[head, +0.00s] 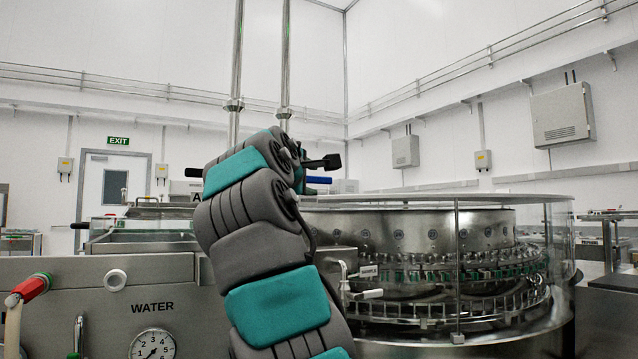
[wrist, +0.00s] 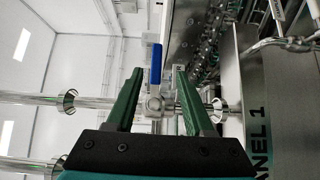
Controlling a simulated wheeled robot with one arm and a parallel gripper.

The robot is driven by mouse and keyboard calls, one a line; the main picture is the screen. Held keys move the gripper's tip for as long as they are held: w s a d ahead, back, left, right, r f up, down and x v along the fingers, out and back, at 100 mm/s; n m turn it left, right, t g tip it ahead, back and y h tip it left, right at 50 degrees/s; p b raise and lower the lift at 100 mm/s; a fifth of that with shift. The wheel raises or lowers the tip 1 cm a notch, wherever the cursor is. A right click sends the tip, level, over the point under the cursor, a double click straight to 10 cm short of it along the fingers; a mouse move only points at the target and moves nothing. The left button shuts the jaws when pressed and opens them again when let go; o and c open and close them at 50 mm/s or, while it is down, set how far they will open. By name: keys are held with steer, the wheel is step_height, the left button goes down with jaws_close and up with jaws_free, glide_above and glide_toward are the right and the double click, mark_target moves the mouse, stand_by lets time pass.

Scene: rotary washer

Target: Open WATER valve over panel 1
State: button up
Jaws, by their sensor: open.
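A valve with a blue lever (wrist: 156,63) sits on a horizontal steel pipe in the wrist view, its body (wrist: 155,103) below the lever. In the head view a blue lever (head: 319,180) shows just right of my arm; the rest of the valve is hidden there. My gripper (wrist: 159,70) is open, its two green fingers on either side of the lever and valve body in the picture. I cannot tell whether a finger touches them. In the head view my arm mostly hides the gripper.
Steel pipes with flanges (wrist: 67,101) run at left in the wrist view. The round washer (head: 420,230) with a clear guard stands right of my arm. A WATER gauge (head: 153,345) and a red-handled lever (head: 32,287) are at lower left. A sample tap (head: 366,294) is near my arm.

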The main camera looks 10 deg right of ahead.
mark_target(319, 181)
steer(key=shift+w+d+r+p, duration=0.2)
steer(key=shift+w+r+p, duration=0.15)
steer(key=shift+w, duration=0.25)
steer(key=p+x, duration=0.3)
steer(key=x, duration=0.2)
steer(key=shift+w+d+r, duration=0.1)
steer(key=shift+w+d, duration=0.05)
steer(key=shift+w, duration=0.1)
steer(key=shift+w+d, duration=0.2)
steer(key=shift+w, duration=0.1)
jaws_close()
steer(key=shift+f, duration=0.25)
stand_by(0.4)
